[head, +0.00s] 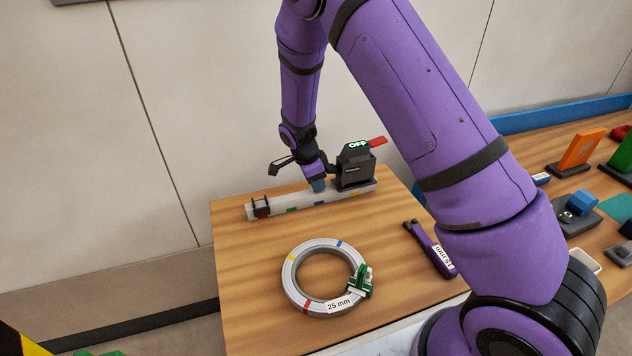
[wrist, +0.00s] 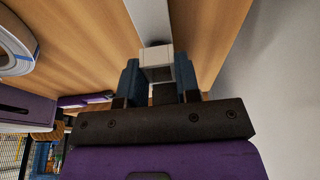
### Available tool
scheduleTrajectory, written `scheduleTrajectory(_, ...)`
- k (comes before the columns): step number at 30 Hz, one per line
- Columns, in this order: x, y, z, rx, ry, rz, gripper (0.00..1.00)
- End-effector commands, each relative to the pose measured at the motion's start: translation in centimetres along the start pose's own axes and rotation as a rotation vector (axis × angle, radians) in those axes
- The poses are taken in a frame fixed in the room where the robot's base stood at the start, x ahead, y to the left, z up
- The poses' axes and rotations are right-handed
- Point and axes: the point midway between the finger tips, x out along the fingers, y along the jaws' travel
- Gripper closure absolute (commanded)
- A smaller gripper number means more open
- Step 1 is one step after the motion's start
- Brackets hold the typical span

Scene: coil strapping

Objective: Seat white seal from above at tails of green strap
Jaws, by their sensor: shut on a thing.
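My gripper (head: 318,186) is at the far side of the table, low over a pale rail (head: 275,206). In the wrist view its two blue fingers (wrist: 160,82) are shut on a small white block, the white seal (wrist: 157,56). In the head view the seal is hidden by the gripper. A grey coil (head: 297,256) labelled 25 mm lies flat on the near part of the table. The green strap (head: 363,283) is wrapped round its right side, with pale pieces beside it; the tails are too small to make out. My gripper is well apart from the strap.
A dark machine (head: 355,167) with a lit OFF sign and red lever stands at the rail's right end, close to my gripper. A purple tool (head: 430,249) marked 15 mm lies right of the coil. A side table (head: 560,150) holds coloured items. Bare wood separates rail and coil.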

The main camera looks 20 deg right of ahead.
Motion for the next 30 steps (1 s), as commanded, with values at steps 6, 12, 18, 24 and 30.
scheduleTrajectory(6,0.0,0.0,0.0,0.0,0.0,0.0,0.88)
scheduleTrajectory(12,0.0,0.0,0.0,0.0,0.0,0.0,1.0)
scheduleTrajectory(18,-0.7,0.0,-0.2,0.001,0.0,0.0,1.0)
scheduleTrajectory(24,-2.0,0.0,-0.5,0.0,-0.001,-0.001,1.0)
scheduleTrajectory(30,-3.3,0.0,-0.9,0.001,0.0,-0.001,1.0)
